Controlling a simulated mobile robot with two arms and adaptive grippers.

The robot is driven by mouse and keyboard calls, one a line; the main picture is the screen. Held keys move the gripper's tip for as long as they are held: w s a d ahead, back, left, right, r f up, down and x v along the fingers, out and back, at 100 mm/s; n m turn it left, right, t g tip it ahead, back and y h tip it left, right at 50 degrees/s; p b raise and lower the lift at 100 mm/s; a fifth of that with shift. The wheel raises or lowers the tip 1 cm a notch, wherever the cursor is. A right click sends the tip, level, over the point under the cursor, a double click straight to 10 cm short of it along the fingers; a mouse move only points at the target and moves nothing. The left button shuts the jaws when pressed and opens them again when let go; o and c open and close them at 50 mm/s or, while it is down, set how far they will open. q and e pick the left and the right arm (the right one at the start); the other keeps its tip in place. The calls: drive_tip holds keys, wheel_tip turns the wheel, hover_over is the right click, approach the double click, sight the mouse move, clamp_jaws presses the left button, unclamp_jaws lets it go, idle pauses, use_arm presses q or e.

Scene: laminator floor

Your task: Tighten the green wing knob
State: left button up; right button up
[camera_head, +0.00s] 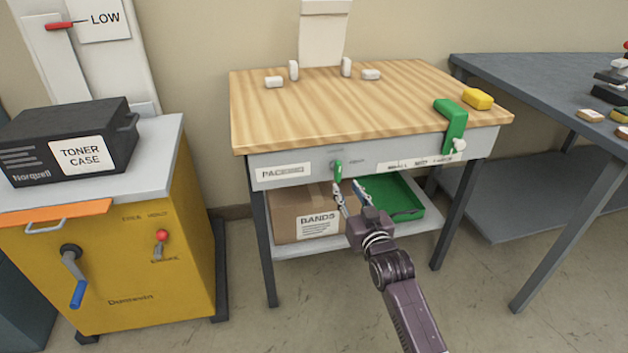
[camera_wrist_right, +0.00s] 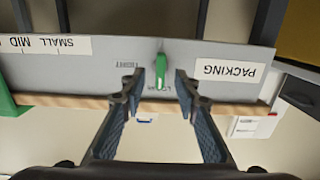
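The green wing knob (camera_head: 338,171) is on the grey front panel (camera_head: 285,160) of the wood-topped packing table, right of the PACKING label. It stands roughly upright. In the right wrist view, which shows the panel upside down, the knob (camera_wrist_right: 160,72) lies in line with the gap between my fingertips. My right gripper (camera_head: 347,189) is open and empty, just in front of and slightly below the knob. Its fingers (camera_wrist_right: 160,88) are apart, with visible gaps on both sides of the knob. My left gripper is not in view.
A green clamp-like piece (camera_head: 452,124) hangs over the table edge at right. Below the panel are a cardboard BANDS box (camera_head: 300,207) and a green tray (camera_head: 408,211). A yellow machine (camera_head: 135,270) stands left, a grey bench (camera_head: 520,75) right. Open floor lies in front.

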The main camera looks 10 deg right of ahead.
sight(340, 169)
drive_tip(key=shift+t, duration=0.3)
drive_tip(key=w, duration=0.2)
drive_tip(key=w+r+b, duration=0.1)
drive_tip(key=w, duration=0.1)
drive_tip(key=w+r, duration=0.1)
drive_tip(key=w, duration=0.1)
drive_tip(key=shift+w+a+r+b, duration=0.25)
drive_tip(key=shift+w+b, duration=0.05)
drive_tip(key=shift+w, duration=0.05)
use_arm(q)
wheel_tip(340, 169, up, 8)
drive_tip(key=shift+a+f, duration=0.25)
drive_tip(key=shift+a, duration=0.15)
use_arm(e)
drive_tip(key=shift+w, duration=0.75)
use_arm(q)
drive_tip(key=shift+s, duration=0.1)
use_arm(e)
drive_tip(key=shift+c, duration=0.3)
clamp_jaws()
